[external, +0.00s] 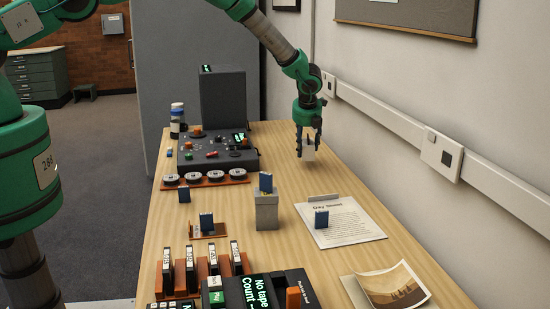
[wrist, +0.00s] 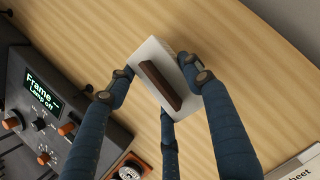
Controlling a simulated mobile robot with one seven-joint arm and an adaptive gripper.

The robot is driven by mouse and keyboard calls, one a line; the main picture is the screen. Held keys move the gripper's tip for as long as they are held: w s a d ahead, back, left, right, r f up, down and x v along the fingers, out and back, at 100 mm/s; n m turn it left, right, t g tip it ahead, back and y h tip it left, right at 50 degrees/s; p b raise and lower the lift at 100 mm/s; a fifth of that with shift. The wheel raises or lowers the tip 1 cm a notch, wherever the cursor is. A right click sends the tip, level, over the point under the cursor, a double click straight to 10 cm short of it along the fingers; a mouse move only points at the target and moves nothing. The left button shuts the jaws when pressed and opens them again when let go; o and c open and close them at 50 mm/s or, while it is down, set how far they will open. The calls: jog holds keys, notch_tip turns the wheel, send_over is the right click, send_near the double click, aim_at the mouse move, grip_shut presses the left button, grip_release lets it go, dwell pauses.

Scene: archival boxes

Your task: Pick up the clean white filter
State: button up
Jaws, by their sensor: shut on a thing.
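The white filter is a small white block (wrist: 158,51) with a dark brown strip on its face, seen in the wrist view. My gripper (wrist: 160,82) is shut on it, with blue fingers against its sides. In the external view my gripper (external: 308,135) points down over the far right part of the table, and the white filter (external: 309,153) shows between its fingers. I cannot tell whether the filter touches the table or hangs just above it. Its lower part is partly hidden by the fingers.
A dark console (external: 215,152) with knobs and a lit display stands left of my gripper. Several round reels sit on a rack before it. Nearer are blue cards, a grey box (external: 266,212), a paper sheet (external: 350,215) and a photo (external: 392,286). A wall rail (external: 480,185) runs along the right.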

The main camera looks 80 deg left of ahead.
jog(key=s+d, duration=0.1)
jog(key=s, duration=0.3)
jog(key=s+d+r+b, duration=0.1)
jog(key=s+d, duration=0.1)
jog(key=s, duration=0.3)
jog(key=s+d, duration=0.1)
jog(key=s, duration=0.3)
jog(key=shift+s+d+r, duration=0.15)
jog(key=shift+s+d, duration=0.15)
jog(key=shift+s, duration=0.1)
